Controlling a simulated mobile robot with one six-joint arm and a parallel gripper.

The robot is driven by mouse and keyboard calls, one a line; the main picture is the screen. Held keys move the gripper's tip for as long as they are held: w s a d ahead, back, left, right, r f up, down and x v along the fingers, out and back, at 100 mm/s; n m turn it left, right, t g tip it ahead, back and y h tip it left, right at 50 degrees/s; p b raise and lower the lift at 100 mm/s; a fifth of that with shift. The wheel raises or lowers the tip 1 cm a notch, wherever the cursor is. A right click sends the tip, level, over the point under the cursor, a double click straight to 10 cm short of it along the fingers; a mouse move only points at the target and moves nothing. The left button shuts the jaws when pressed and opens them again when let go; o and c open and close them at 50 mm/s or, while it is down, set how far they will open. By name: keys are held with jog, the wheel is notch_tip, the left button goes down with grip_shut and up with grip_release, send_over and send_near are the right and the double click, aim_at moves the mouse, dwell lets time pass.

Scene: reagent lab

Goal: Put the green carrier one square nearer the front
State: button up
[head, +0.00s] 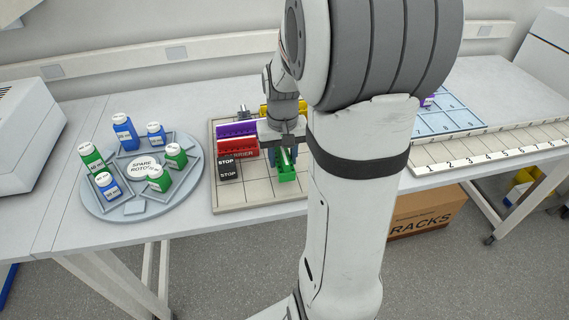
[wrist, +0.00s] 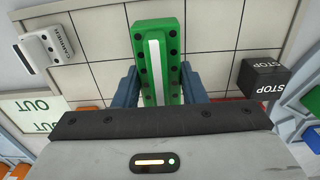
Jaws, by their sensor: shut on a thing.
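The green carrier (wrist: 152,50) is a long block with a pale strip along its top and dark holes on both sides. In the wrist view it lies between the two blue fingers of my gripper (wrist: 160,84), which is shut on it. In the head view the green carrier (head: 286,168) shows under my gripper (head: 284,152), on or just above the gridded board (head: 238,196); I cannot tell whether it touches. My arm hides the board's right part in the head view.
A yellow carrier (head: 268,110) is behind. A round bottle rotor (head: 107,207) stands further left. Bare squares show on the board's near side.

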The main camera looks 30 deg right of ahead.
jog(key=shift+f, duration=1.55)
jog(key=shift+s, duration=0.1)
jog(key=shift+f, duration=0.2)
jog(key=o, duration=1)
jog(key=shift+o, duration=0.2)
jog(key=shift+r, duration=0.15)
